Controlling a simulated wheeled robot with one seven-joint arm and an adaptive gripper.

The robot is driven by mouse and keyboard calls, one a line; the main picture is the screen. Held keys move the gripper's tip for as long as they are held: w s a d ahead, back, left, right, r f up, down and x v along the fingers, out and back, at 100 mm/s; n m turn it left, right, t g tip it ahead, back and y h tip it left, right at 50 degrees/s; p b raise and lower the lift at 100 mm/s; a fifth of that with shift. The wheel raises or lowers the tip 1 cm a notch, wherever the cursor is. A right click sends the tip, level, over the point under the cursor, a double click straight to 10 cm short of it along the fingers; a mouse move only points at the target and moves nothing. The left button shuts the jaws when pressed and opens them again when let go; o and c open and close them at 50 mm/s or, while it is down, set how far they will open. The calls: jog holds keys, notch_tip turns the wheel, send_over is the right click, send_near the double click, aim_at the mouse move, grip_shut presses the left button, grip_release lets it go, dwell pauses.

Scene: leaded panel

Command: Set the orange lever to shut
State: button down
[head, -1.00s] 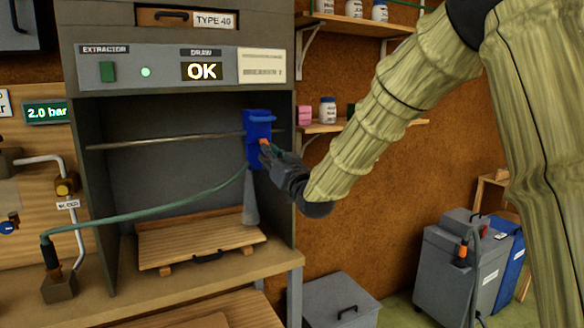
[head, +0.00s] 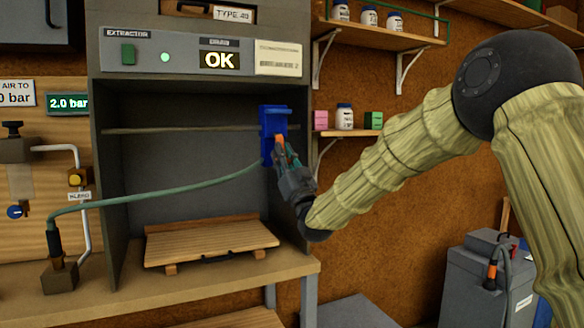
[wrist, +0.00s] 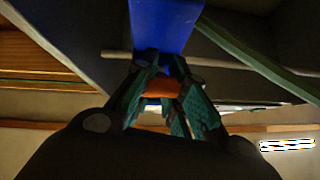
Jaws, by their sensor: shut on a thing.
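The orange lever (head: 279,141) is at the front of a blue block (head: 273,121) on the thin rail inside the grey cabinet. In the wrist view the orange lever (wrist: 160,88) lies crosswise between my fingertips, below the blue block (wrist: 165,25). My gripper (head: 281,148) reaches in from the right and is shut on the lever, its fingers (wrist: 161,90) on both sides of it. The fingers hide part of the lever. I cannot tell its setting from these views.
A green hose (head: 160,191) runs from the bench at left to the block. A slatted wooden board (head: 210,242) lies below. Shelves with jars (head: 344,115) are at right. A grey cabinet (head: 480,290) stands lower right.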

jog(key=shift+w+a+f+t+y+b, duration=0.1)
jog(key=shift+w+f+t+y+b, duration=0.25)
jog(key=shift+b, duration=0.5)
jog(key=shift+t+y+b, duration=0.25)
jog(key=shift+b, duration=0.1)
jog(key=c, duration=1.5)
grip_release()
jog(key=shift+o, duration=0.2)
jog(key=shift+r, duration=0.1)
jog(key=v, duration=1.2)
jog(key=shift+s, duration=0.1)
